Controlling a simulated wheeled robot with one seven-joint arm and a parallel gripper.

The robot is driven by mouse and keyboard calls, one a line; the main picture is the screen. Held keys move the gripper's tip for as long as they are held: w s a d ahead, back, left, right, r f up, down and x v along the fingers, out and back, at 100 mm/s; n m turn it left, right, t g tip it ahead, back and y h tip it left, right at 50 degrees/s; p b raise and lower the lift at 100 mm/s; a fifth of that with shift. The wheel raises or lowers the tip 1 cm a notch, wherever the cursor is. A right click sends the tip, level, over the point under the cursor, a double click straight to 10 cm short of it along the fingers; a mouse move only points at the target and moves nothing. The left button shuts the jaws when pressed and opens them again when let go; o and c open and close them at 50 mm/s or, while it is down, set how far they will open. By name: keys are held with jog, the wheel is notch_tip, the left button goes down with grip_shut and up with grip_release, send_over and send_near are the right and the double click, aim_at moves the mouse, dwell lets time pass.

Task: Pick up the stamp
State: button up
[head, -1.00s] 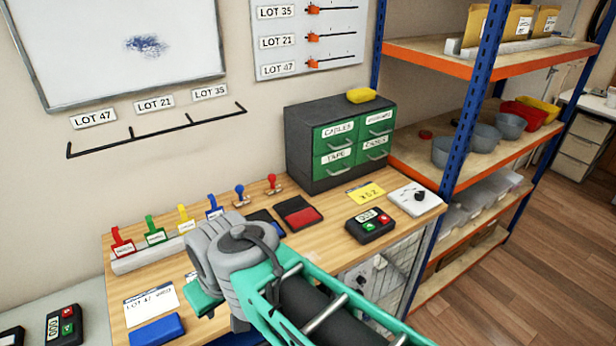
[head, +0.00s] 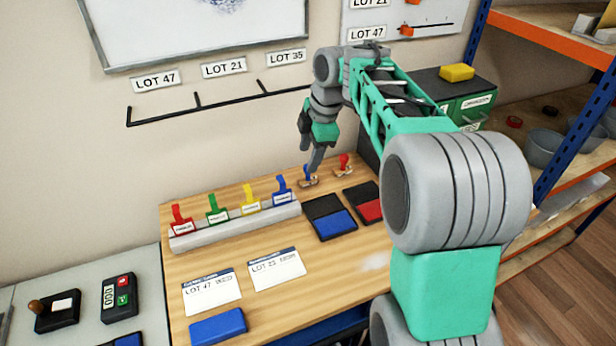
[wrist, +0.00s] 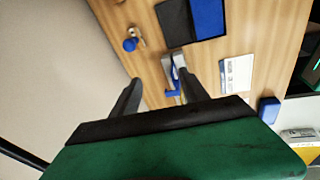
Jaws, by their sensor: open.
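Two stamps stand near the back of the wooden table in the head view, a blue-handled stamp (head: 307,178) and a red-handled stamp (head: 344,168) to its right. My gripper (head: 315,162) points down close to the blue stamp and partly covers its handle. In the wrist view, the blue stamp (wrist: 130,42) is at the upper left, beyond my gripper's fingertips (wrist: 160,78) and not between them. The fingers are apart with nothing held.
A grey rack (head: 235,226) holds red, green, yellow and blue tags left of the stamps. A blue ink pad (head: 335,223) and a red ink pad (head: 368,208) lie in front. A drawer cabinet (head: 465,103) stands right. White lot cards (head: 277,269) lie nearer.

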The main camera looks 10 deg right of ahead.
jog(key=w+d+f+n, duration=0.3)
jog(key=w+f+n, duration=0.3)
jog(key=w+n, duration=0.35)
jog(key=shift+n+g, duration=0.35)
jog(key=shift+g, duration=0.05)
jog(key=x, duration=0.5)
jog(key=p+x, duration=0.1)
jog(key=x, duration=0.2)
jog(key=shift+s, duration=0.35)
jog(key=shift+d, duration=0.1)
grip_shut()
